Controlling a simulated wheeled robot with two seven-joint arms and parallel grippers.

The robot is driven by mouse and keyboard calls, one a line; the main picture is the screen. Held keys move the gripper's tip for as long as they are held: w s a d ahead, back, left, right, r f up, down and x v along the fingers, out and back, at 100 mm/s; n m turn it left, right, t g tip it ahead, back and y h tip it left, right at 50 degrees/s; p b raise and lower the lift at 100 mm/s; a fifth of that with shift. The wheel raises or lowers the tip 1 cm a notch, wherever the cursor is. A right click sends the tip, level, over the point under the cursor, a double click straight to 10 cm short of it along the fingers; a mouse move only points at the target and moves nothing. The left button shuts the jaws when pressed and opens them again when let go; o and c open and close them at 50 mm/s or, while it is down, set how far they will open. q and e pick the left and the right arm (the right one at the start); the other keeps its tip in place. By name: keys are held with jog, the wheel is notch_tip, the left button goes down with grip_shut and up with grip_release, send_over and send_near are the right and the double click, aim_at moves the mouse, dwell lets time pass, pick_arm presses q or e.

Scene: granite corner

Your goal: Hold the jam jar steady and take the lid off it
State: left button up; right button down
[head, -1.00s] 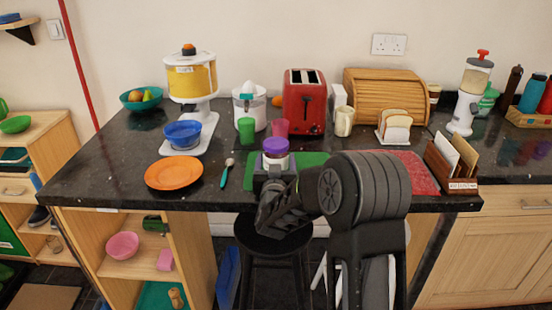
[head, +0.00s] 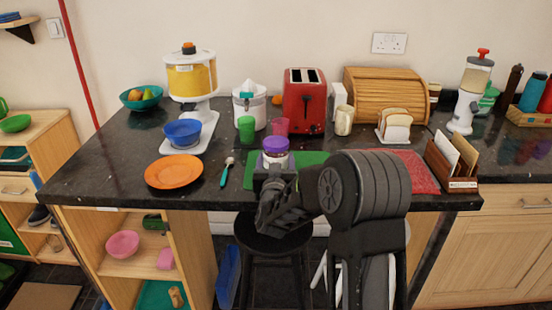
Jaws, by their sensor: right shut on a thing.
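The jam jar (head: 276,159) stands on the green mat (head: 312,158) near the front of the dark counter. It has a purple lid (head: 275,145) on top and a pale label; its lower part is hidden behind my right gripper. My right gripper (head: 274,172) comes from the front and is shut on the jar's body, below the lid. The lid is clear of the fingers. My left gripper is not in view.
An orange plate (head: 174,172) and a teal-handled spoon (head: 226,172) lie left of the jar. Green (head: 246,129) and pink (head: 280,127) cups and a red toaster (head: 304,102) stand behind it. A red board (head: 415,170) and letter rack (head: 452,165) are to the right.

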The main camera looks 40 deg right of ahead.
aim_at(276, 144)
notch_tip(276, 144, up, 10)
jog(key=shift+r, duration=0.1)
dwell(0.4)
dwell(0.4)
jog(key=c, duration=0.9)
grip_release()
grip_shut()
